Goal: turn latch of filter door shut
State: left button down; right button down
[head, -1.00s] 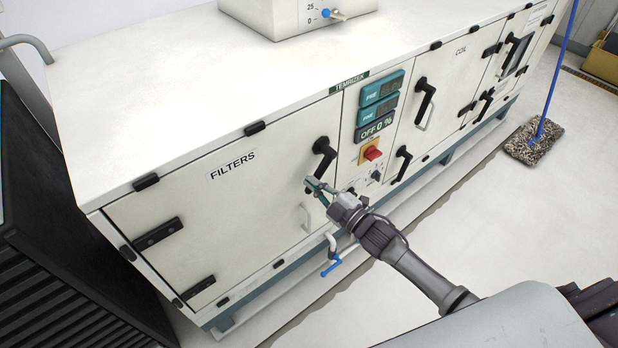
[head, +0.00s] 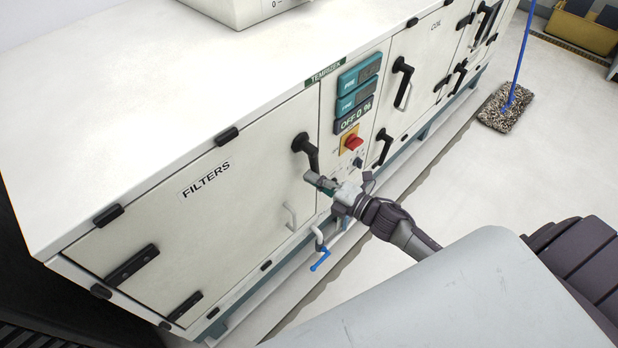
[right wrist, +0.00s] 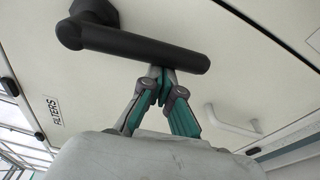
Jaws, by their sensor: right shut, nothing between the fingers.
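The filter door (head: 220,210), labelled FILTERS, lies flush in the white cabinet front. Its black latch handle (head: 305,148) is near the door's right edge and points downward, a little to the right. My right gripper (head: 312,178) is shut and empty at the lower end of this latch. In the right wrist view the shut fingertips (right wrist: 162,72) meet at the free end of the black latch (right wrist: 130,42); whether they touch it I cannot tell. My left gripper is not in view.
A white grab handle (head: 290,216) and a blue-levered valve (head: 320,260) sit below the latch. A red switch (head: 353,142) and display panels (head: 358,85) are to the right. A mop (head: 507,106) stands on the open floor at right.

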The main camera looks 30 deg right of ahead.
jog(key=shift+w+d, duration=0.15)
jog(key=shift+d, duration=0.15)
dwell(0.5)
jog(key=shift+d, duration=0.1)
jog(key=v, duration=1.2)
